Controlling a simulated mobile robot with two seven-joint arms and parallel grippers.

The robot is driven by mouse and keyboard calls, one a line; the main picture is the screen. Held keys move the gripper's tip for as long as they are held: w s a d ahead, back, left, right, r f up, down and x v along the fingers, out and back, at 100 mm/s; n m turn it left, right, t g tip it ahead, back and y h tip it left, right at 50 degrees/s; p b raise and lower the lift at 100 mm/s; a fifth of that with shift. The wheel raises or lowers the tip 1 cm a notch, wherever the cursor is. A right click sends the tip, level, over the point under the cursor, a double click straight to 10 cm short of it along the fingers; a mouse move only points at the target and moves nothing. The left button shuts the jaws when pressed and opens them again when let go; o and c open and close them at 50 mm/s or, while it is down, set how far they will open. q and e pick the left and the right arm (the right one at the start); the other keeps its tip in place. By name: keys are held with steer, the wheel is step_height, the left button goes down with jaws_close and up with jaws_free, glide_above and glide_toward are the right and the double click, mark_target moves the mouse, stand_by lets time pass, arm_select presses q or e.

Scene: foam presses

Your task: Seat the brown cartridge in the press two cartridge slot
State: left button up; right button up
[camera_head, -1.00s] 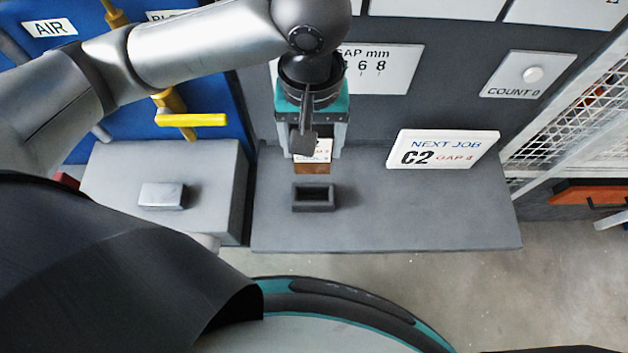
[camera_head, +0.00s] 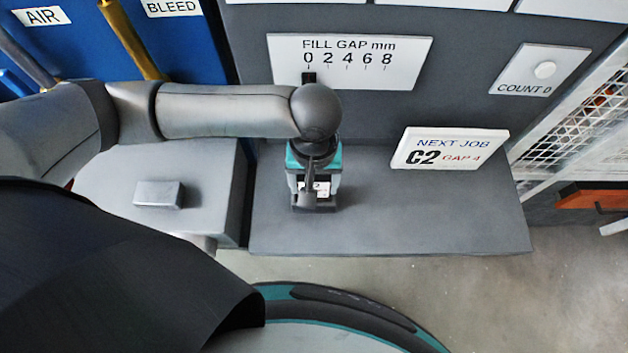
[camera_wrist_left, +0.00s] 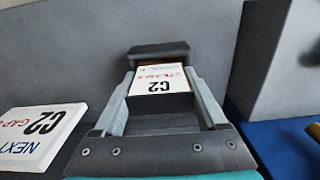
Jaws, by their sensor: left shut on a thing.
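The dark raised collar of the cartridge slot (camera_wrist_left: 158,49) is right at the cartridge's far end. In the head view the gripper covers most of that collar (camera_head: 328,208). The cartridge's lower end appears to be at or inside the collar; how deep I cannot tell. My right gripper is not in view.
The grey shelf (camera_head: 420,225) is clear to the right of the slot. A NEXT JOB sign reading C2 GAP 4 (camera_head: 449,149) stands behind right. The FILL GAP scale (camera_head: 350,62) is on the panel behind. A grey block (camera_head: 158,194) sits on the left ledge.

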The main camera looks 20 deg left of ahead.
arm_select(q)
steer(key=shift+f, duration=0.1)
steer(key=o, duration=1.3)
steer(key=shift+o, duration=0.2)
step_height(320, 180, up, 12)
steer(key=shift+r+p, duration=0.2)
steer(key=shift+p, duration=0.8)
